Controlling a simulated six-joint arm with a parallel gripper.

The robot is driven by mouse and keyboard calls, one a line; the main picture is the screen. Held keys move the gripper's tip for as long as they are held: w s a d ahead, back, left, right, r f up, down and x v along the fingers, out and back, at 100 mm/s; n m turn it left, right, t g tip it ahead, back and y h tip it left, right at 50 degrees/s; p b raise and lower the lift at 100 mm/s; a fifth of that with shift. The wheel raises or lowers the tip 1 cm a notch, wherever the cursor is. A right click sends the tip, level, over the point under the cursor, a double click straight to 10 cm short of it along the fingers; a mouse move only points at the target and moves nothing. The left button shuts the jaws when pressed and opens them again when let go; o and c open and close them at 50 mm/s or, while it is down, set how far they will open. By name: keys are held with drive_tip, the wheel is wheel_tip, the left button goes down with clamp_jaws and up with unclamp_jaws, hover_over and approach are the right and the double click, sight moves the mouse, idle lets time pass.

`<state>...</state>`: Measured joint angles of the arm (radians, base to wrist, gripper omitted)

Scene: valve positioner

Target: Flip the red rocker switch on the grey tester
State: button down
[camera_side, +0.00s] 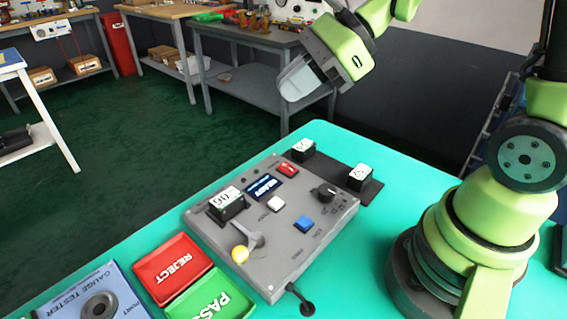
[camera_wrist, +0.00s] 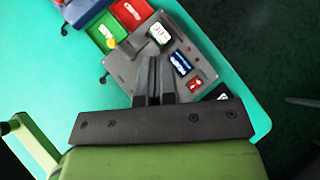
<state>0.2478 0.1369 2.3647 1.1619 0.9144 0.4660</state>
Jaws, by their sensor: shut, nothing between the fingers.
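The grey tester (camera_side: 318,235) lies on the turquoise table in the side view. The red rocker switch (camera_side: 288,169) sits near its far edge, beside a dark blue display (camera_side: 263,187). My gripper (camera_side: 291,82) is in the air above and beyond the tester, apart from it. In the wrist view the tester (camera_wrist: 124,68) is partly hidden behind my gripper (camera_wrist: 154,62), whose dark fingers are together and empty. The red switch (camera_wrist: 195,83) shows just right of the fingers, and the display (camera_wrist: 181,63) is above it.
A red REJECT tray (camera_side: 148,277) and a green PASS tray (camera_side: 245,305) lie left of the tester. A lever with a yellow knob (camera_side: 240,254), a blue button (camera_side: 304,223) and a black dial (camera_side: 326,192) stand on the tester. A dark plate (camera_side: 366,196) with black-and-white blocks lies behind it.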

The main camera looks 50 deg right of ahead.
drive_tip(key=w+d+f+m+t, duration=0.2)
drive_tip(key=w+d+f+m, duration=0.15)
drive_tip(key=m, duration=0.35)
drive_tip(key=m+h, duration=0.2)
drive_tip(key=m, duration=0.5)
hover_over(286, 163)
drive_tip(key=s, duration=0.2)
wheel_tip(286, 163, down, 6)
drive_tip(key=shift+w+r+t, duration=0.15)
drive_tip(key=shift+w+t, duration=0.1)
drive_tip(key=shift+t, duration=0.15)
drive_tip(key=shift+n, duration=0.3)
drive_tip(key=shift+w+f, duration=0.2)
drive_tip(key=shift+f, duration=1.25)
drive_tip(key=shift+w+f, duration=0.2)
drive_tip(key=shift+f, duration=1.25)
drive_tip(key=shift+w+f, duration=0.2)
drive_tip(key=shift+f, duration=1.25)
drive_tip(key=shift+f, duration=0.15)
drive_tip(key=shift+f, duration=0.3)
drive_tip(key=shift+w+f, duration=0.1)
drive_tip(key=shift+f, duration=0.2)
drive_tip(key=shift+r, duration=0.15)
